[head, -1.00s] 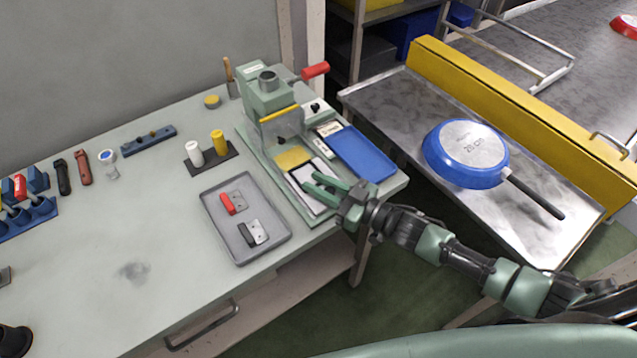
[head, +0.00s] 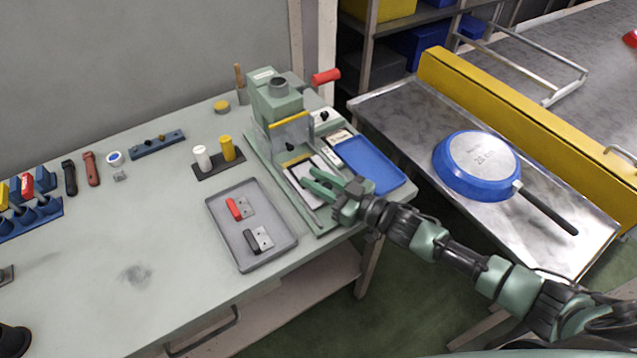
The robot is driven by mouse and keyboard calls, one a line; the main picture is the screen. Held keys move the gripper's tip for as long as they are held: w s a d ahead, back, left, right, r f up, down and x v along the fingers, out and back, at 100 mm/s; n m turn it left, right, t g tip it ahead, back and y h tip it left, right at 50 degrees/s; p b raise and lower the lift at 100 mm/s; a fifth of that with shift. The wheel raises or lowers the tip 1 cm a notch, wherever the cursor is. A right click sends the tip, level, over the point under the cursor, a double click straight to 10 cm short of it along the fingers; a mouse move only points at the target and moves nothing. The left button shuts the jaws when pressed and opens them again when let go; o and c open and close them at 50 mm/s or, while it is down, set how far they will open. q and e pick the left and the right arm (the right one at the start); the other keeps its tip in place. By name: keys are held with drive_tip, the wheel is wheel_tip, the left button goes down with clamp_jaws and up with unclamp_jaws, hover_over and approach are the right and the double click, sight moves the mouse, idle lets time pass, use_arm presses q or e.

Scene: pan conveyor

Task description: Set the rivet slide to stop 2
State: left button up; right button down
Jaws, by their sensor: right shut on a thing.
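The rivet slide (head: 303,170) is a pale plate with a dark frame on the green base of the press (head: 279,105). Its yellow pad (head: 298,159) shows only as a thin strip at the press's front edge. My right gripper (head: 312,181) is over the slide's front part, shut on it; its fingers hide the exact contact. The stop marks are too small to read, so I cannot tell which stop the slide is at. My left gripper is not in view.
A grey tray (head: 286,252) with a red-handled and a black-handled part lies left of the press. A blue tray (head: 381,178) lies to its right. White and yellow bottles (head: 227,148) stand nearby. A blue pan (head: 456,186) rests on the metal table.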

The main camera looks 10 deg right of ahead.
sight(331, 189)
drive_tip(key=c, duration=1.2)
unclamp_jaws()
drive_tip(key=shift+c, duration=0.2)
drive_tip(key=b+v, duration=0.1)
drive_tip(key=v, duration=0.5)
drive_tip(key=shift+s+d+f, duration=0.15)
drive_tip(key=shift+s+d, duration=0.05)
drive_tip(key=shift+d, duration=0.1)
drive_tip(key=shift+s+d, duration=0.35)
drive_tip(key=shift+s, duration=0.05)
drive_tip(key=shift+o, duration=0.2)
